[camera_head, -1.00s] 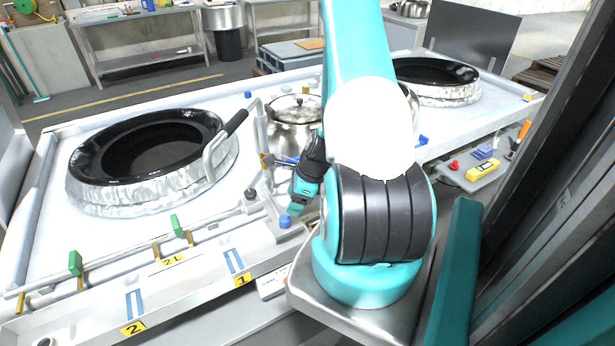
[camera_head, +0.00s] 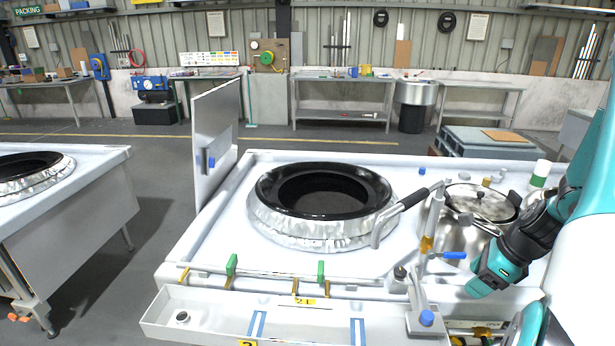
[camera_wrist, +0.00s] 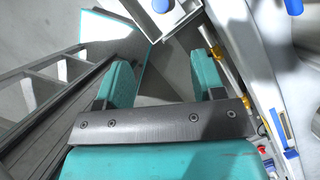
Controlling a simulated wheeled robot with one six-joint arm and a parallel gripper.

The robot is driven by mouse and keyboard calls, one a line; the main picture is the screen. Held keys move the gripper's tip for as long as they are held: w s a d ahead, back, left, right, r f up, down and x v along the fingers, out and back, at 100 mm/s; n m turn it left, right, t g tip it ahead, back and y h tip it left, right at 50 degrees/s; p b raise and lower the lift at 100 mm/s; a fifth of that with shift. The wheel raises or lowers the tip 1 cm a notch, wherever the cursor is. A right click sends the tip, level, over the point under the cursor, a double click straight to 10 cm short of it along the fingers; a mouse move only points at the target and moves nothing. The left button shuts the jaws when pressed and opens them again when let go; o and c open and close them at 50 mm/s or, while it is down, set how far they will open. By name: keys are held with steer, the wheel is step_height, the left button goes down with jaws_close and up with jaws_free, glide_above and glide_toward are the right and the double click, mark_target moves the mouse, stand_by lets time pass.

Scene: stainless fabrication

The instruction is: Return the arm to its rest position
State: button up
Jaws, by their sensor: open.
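My arm (camera_head: 585,185) is folded at the right edge of the head view, in teal, black and white. My gripper (camera_head: 478,287) hangs down and to the left from it, in front of the steel pot (camera_head: 458,238) and partly across it in the picture. In the wrist view my gripper (camera_wrist: 165,78) shows two teal fingers, spread apart. Nothing is between them.
A wok range with a black-rimmed burner (camera_head: 262,205) and a swivel tap (camera_head: 400,205) fills the middle. A front trough (camera_head: 220,318) and valve pipe run along its near side. Another range (camera_head: 75,205) stands left, with open floor (camera_head: 165,190) between.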

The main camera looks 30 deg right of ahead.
steer(key=w+a+r+n+y, duration=0.1)
steer(key=w+a+r+n, duration=0.25)
steer(key=a+n, duration=0.2)
steer(key=w+a+r+n+g, duration=0.1)
steer(key=w+a+r+n, duration=0.1)
steer(key=a+r+n, duration=0.4)
steer(key=w+a+r+n+y, duration=0.1)
steer(key=w+a+r+n, duration=0.15)
steer(key=a+n, duration=0.35)
steer(key=s+a+r+n+g, duration=0.1)
steer(key=s+a+r+n, duration=0.2)
steer(key=a+n, duration=0.3)
steer(key=s+a+r+n+g, duration=0.1)
steer(key=s+a+r+n, duration=0.1)
steer(key=s+a+n, duration=0.3)
steer(key=s+a+r+n+g, duration=0.1)
steer(key=s+a+r+n, duration=0.2)
steer(key=a+n, duration=0.6)
steer(key=shift+s+a+r, duration=0.35)
steer(key=shift+s+a, duration=0.15)
steer(key=shift+a, duration=0.05)
steer(key=shift+c, duration=0.3)
